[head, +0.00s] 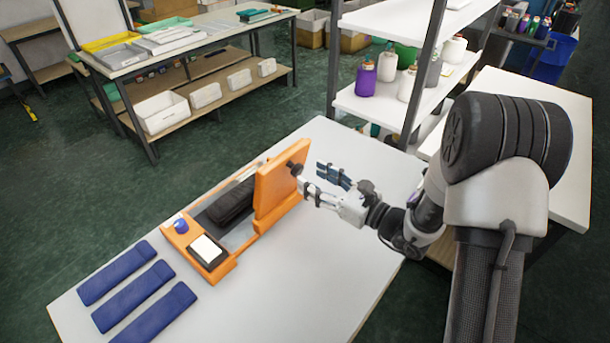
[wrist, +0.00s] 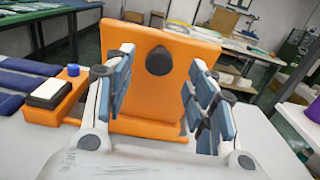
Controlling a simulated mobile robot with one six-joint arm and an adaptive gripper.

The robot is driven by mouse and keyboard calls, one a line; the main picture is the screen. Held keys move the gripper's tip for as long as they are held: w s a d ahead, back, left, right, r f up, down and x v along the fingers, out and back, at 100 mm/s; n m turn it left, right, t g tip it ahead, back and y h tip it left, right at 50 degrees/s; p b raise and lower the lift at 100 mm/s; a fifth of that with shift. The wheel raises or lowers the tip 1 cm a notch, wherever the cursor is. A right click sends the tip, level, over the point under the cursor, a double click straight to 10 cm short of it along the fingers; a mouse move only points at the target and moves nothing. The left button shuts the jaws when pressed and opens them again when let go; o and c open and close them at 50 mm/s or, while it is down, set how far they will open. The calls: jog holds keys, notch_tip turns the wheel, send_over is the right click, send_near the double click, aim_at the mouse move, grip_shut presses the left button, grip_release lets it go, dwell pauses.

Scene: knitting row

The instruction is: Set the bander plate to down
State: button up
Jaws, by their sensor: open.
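The bander is an orange machine on the white table. Its orange plate (head: 277,192) stands raised, nearly upright, at the machine's right side. A dark round knob (head: 296,168) sits on the plate's face toward my gripper. In the wrist view the plate (wrist: 150,92) fills the middle, with the knob (wrist: 159,61) near its upper centre. My gripper (head: 318,182) is open and empty, just right of the plate. In the wrist view my gripper's fingers (wrist: 160,95) frame the plate's face from both sides. I cannot tell whether either finger touches it. A dark folded piece (head: 232,203) lies in the machine's bed.
The machine's front has a blue button (head: 181,226) and a white pad (head: 207,249). Several blue strips (head: 117,272) lie on the white table (head: 300,290) at left. A shelf with yarn cones (head: 452,50) stands behind. The table's front right is clear.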

aim_at(300, 171)
jog(key=shift+x, duration=1.85)
jog(key=shift+c, duration=0.5)
grip_shut()
